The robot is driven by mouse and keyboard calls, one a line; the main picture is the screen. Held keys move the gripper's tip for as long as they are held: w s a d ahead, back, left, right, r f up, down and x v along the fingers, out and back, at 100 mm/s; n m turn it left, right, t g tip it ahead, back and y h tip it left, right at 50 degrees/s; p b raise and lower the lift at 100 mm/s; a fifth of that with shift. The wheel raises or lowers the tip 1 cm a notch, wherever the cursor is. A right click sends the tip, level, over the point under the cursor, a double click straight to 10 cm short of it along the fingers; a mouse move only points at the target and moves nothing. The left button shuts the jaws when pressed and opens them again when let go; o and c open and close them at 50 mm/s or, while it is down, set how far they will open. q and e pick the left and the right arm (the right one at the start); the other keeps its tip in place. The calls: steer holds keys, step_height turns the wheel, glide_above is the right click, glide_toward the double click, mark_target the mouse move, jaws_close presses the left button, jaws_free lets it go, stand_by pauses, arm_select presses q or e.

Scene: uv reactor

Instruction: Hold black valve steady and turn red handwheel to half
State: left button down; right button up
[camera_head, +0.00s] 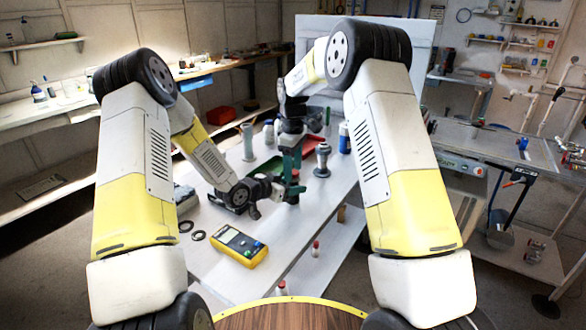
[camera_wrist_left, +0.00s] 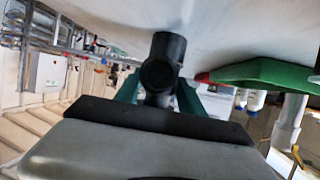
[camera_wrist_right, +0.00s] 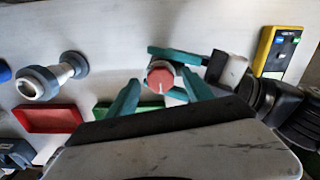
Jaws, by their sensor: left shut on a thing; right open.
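The red handwheel (camera_wrist_right: 160,78) shows in the right wrist view as a faceted knob with a pale mark on its face. It lies between the spread teal fingers of my right gripper (camera_wrist_right: 158,92), which is open, with a gap on both sides. In the head view the handwheel (camera_head: 295,175) is mostly hidden by the gripper above it. The black valve (camera_wrist_left: 163,62) fills the middle of the left wrist view. My left gripper (camera_wrist_left: 158,94) is shut on it, with one teal finger on each side. In the head view my left gripper (camera_head: 277,189) comes in from the left, low over the table.
The white table (camera_head: 290,240) carries a yellow multimeter (camera_head: 238,246), black rings (camera_head: 198,236), a grey fitting (camera_head: 322,160) and a blue-white bottle (camera_head: 344,138). A red tray (camera_wrist_right: 50,118) and a green tray (camera_wrist_right: 108,108) lie near the handwheel. The front right of the tabletop is clear.

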jaws_close()
stand_by(0.3)
steer(key=shift+m, duration=0.3)
